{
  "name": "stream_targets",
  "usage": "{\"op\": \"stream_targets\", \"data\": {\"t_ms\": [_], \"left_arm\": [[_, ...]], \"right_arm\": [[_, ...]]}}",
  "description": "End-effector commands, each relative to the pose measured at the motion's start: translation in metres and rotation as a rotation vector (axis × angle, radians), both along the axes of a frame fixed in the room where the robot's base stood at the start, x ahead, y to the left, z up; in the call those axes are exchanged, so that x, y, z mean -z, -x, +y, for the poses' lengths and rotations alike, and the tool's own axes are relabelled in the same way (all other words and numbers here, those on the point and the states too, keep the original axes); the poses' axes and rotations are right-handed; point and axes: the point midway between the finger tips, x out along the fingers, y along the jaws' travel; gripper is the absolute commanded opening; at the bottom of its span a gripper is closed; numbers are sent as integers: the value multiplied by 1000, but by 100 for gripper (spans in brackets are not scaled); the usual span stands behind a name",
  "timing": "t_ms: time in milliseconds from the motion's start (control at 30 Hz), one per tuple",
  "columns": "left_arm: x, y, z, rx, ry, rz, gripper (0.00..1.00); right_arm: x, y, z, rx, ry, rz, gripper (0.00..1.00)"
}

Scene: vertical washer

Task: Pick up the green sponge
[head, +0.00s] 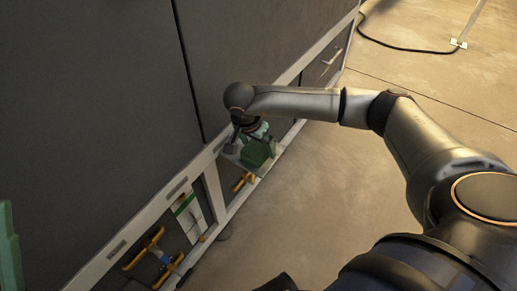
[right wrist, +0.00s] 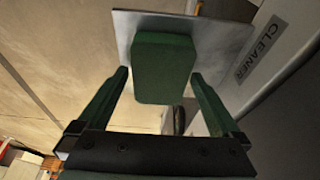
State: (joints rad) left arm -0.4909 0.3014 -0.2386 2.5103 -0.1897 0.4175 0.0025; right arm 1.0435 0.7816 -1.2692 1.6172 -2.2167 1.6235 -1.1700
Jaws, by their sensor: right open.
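The green sponge (head: 258,152) is a dark green block on a small grey metal plate (head: 233,154) at the side of the dark machine. In the right wrist view the sponge (right wrist: 164,68) stands out from the plate (right wrist: 222,44), between and just ahead of the two green fingertips. My right gripper (right wrist: 160,76) is open, with a gap visible on both sides of the sponge. In the head view my right gripper (head: 252,132) is seen from above, close over the sponge and partly covering it. A green finger-like part at the left edge appears to be my left gripper (head: 8,250); its jaws are not clear.
A pale frame (head: 147,219) runs along the machine's lower edge, with orange-handled tools (head: 150,250) and a white-green card (head: 190,217) in its openings. A wall panel reads CLEANER (right wrist: 262,50). The concrete floor (head: 310,200) at right is clear, with a black cable (head: 400,47) farther back.

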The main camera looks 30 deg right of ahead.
Motion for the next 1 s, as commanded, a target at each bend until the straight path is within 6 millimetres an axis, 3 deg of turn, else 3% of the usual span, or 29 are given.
{"op": "stream_targets", "data": {"t_ms": [300, 900, 1000], "left_arm": [[0, 0, 0, -2, -2, -2, 0], [0, 0, 1, -2, -2, -3, 0], [0, 0, 1, -2, -2, -3, 0]], "right_arm": [[0, 0, 0, 0, 0, 0, 98], [0, 0, 0, 0, 0, 0, 30], [0, 0, 0, 0, 0, 0, 28]]}}
